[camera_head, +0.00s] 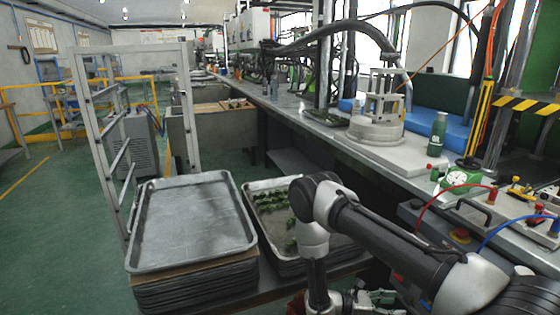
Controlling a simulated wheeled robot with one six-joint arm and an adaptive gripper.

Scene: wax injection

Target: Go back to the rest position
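My arm reaches in from the lower right and bends down at the wrist in front of the tray stand. What looks like part of my gripper (370,300) shows at the bottom edge, right of the wrist, and is cut off by the frame. Its fingertips cannot be made out, so I cannot tell whether it is open or holds anything. Left of my arm, an empty metal tray (190,262) lies on top of a stack. Beside it, a second tray (249,187) holds several small green pieces (268,200) and is partly hidden by my arm.
A long workbench (400,152) runs along the right with a round metal machine (375,128), a green bottle (438,134) and a gauge (458,178). A control box (445,228) with hoses stands close to my arm. A metal rack frame (88,120) stands behind the trays. Green floor is open at left.

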